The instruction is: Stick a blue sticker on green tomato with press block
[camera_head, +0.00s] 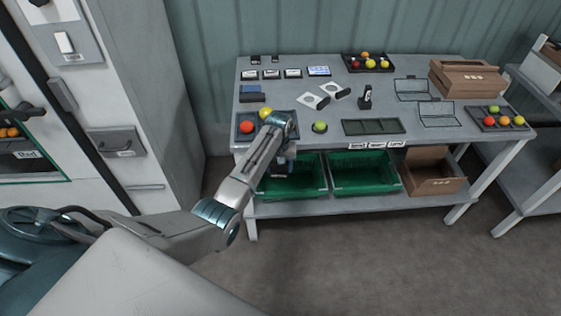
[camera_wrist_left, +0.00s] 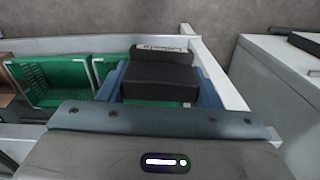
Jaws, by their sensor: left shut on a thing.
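My left gripper (camera_head: 284,168) hangs at the front edge of the grey table, above the left green crate. In the left wrist view it is shut on a dark block (camera_wrist_left: 160,82), which sits between its blue fingers. A pale strip with print shows behind the block's top edge. The green tomato (camera_head: 320,127) stands near the front edge of the table, right of my left gripper and apart from it. I cannot tell whether it carries a sticker. Small cards with dark marks lie at the table's back left, one with blue (camera_head: 319,71). My right gripper is not in view.
A tray (camera_head: 246,137) with a red tomato is beside my left forearm; a yellow tomato shows there too. A dark flat tray (camera_head: 373,127), a small upright black device (camera_head: 366,98) and white cards (camera_head: 313,101) stand nearby. Green crates (camera_head: 364,190) are on the lower shelf.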

